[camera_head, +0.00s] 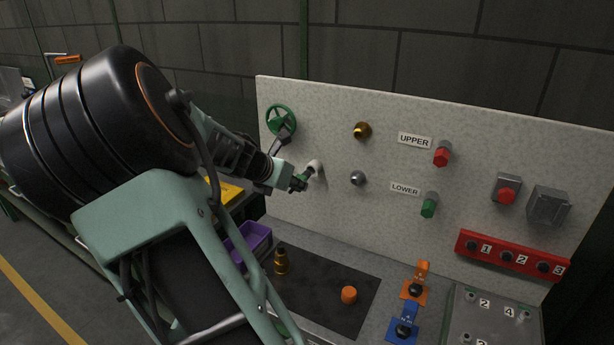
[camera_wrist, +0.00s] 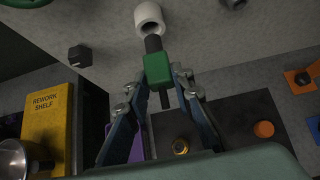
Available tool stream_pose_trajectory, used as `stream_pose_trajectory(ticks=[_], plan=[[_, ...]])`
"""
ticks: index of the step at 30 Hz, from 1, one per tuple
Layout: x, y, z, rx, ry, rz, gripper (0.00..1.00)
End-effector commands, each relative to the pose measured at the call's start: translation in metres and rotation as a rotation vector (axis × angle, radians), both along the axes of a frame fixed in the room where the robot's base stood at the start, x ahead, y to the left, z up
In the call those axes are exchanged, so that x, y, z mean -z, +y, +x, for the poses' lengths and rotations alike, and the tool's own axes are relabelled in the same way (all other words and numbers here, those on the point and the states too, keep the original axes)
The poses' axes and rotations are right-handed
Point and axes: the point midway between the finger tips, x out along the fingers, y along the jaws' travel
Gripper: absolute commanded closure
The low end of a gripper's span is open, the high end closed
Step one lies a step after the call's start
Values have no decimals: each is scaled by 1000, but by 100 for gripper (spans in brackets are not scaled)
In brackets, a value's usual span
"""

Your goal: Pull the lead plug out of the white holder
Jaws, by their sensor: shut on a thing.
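The lead plug (camera_wrist: 158,70) is a green block with a dark tip at one end and a dark stem at the other. My gripper (camera_wrist: 161,78) is shut on its green body, one finger on each side. The white holder (camera_wrist: 149,15) is a short tube on the grey panel, just beyond the plug in the wrist view. The plug's dark tip points at the holder's mouth and overlaps its lower rim; I cannot tell whether any of it is still inside. In the head view my gripper (camera_head: 299,182) is close in front of the white holder (camera_head: 316,166), partly covering the plug.
A green handwheel (camera_head: 281,121) is above the holder, and brass and steel knobs (camera_head: 358,178) are to its right. A yellow rework shelf box (camera_wrist: 48,120) is at left.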

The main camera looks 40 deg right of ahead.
Motion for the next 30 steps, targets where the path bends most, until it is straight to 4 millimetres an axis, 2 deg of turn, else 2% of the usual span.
stream_pose_trajectory(ticks=[15, 30], plan=[[0, 18, -8, -1, 1, 0, 100], [1, 19, -8, -1, 1, -1, 100]])
